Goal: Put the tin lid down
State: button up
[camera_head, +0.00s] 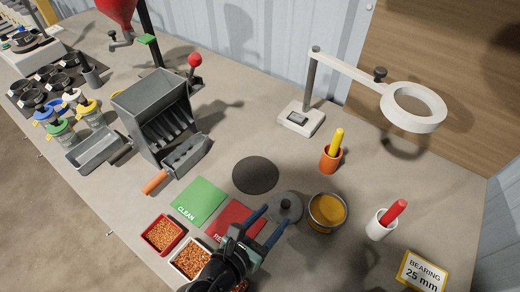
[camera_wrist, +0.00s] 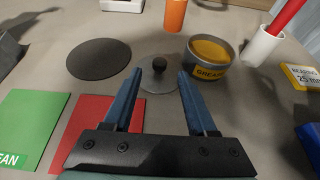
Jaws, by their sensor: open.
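The tin lid (camera_head: 284,207) is a grey disc with a dark round knob. It lies flat on the bench, just left of the open grease tin (camera_head: 327,213), which shows yellow grease inside. In the wrist view the lid (camera_wrist: 158,82) sits between and just beyond my fingertips, with its knob upright. The grease tin (camera_wrist: 208,60) stands to its right. My gripper (camera_head: 265,223) has its two blue fingers apart and nothing between them. In the wrist view the gripper (camera_wrist: 156,84) points at the lid; I cannot tell whether a finger touches its edge.
A dark round mat (camera_head: 256,174) lies behind left of the lid. A green CLEAN mat (camera_head: 199,200) and a red mat (camera_head: 233,217) lie left. An orange cup (camera_head: 330,158) and a white cup (camera_head: 380,225) stand behind and right. A ring-topped stand (camera_head: 413,108) overhangs the back right.

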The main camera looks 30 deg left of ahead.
jog(key=shift+v, duration=2.4)
